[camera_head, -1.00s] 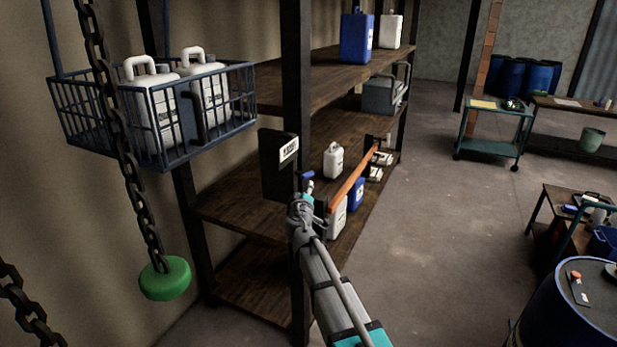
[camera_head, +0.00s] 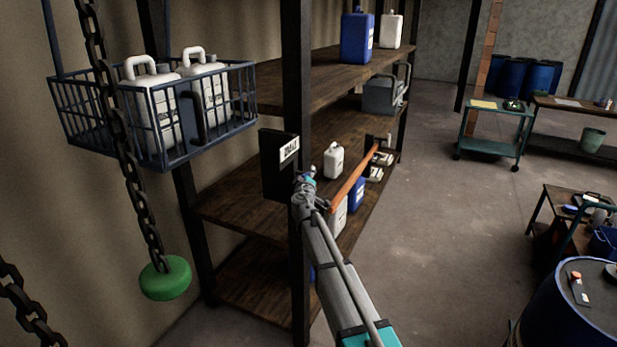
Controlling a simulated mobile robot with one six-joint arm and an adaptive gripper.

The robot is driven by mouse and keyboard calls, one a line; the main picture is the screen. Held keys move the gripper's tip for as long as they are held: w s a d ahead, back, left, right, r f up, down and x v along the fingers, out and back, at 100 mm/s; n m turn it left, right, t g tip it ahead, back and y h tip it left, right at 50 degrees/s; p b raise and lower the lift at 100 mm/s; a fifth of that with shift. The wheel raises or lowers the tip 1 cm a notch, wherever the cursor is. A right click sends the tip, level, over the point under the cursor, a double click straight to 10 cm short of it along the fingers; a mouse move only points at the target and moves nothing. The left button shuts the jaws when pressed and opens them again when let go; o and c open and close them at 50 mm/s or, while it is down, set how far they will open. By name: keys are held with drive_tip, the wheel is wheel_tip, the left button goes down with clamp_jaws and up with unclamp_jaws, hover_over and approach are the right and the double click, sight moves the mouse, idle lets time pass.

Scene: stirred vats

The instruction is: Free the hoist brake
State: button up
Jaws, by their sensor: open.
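A flat dark box with a white label (camera_head: 279,165) is fixed to the dark shelf post; its label appears to mark the brake. An orange bar (camera_head: 352,180) slants from beside my wrist up and back to the right; whether it joins the box cannot be told. My gripper (camera_head: 305,181) is at the box's lower right edge, near the bar's near end. Its jaws are small and partly hidden by my wrist, so contact cannot be told. A blue wire basket (camera_head: 80,128) with white jugs (camera_head: 150,100) hangs at the upper left.
A dark chain (camera_head: 128,175) with a green round weight (camera_head: 165,278) hangs at the left, before the basket. Wooden shelves (camera_head: 235,210) with jugs stand behind my arm. A blue drum (camera_head: 555,315) stands at the lower right. The middle floor (camera_head: 430,240) is clear.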

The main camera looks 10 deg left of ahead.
drive_tip(key=shift+c, duration=0.3)
clamp_jaws()
drive_tip(key=shift+f+n+t+b, duration=0.15)
drive_tip(key=shift+n+t+b, duration=0.35)
drive_tip(key=shift+t+b, duration=1.3)
drive_tip(key=shift+g+b, duration=0.3)
drive_tip(key=shift+b, duration=0.35)
drive_tip(key=shift+o, duration=0.3)
unclamp_jaws()
